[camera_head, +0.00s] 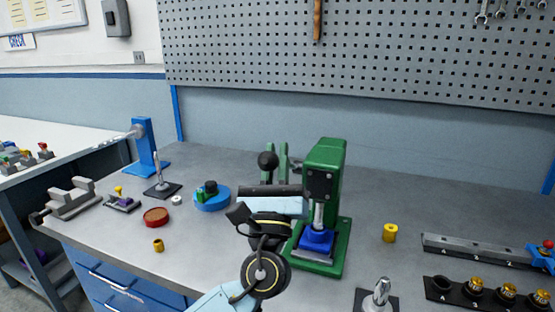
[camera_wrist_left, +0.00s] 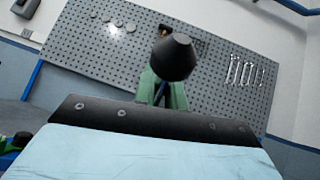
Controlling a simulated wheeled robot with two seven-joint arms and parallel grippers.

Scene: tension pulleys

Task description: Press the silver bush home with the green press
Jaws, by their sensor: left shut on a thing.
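The green press (camera_head: 325,180) stands on the bench with its green base plate. A blue block (camera_head: 316,241) sits in it under a silver ram (camera_head: 319,214); whether the silver bush is there I cannot tell. The press handle has a black knob (camera_head: 268,160), also large in the left wrist view (camera_wrist_left: 174,57). My left gripper (camera_head: 268,190) is at the handle, left of the press, just below the knob. My right gripper is out of view.
A small silver ring (camera_head: 177,200), a red dish (camera_head: 156,217), a blue round fixture (camera_head: 212,198) and a brass bush (camera_head: 158,245) lie to the left. A yellow bush (camera_head: 390,233), a silver post (camera_head: 380,292) and black racks (camera_head: 480,295) stand to the right.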

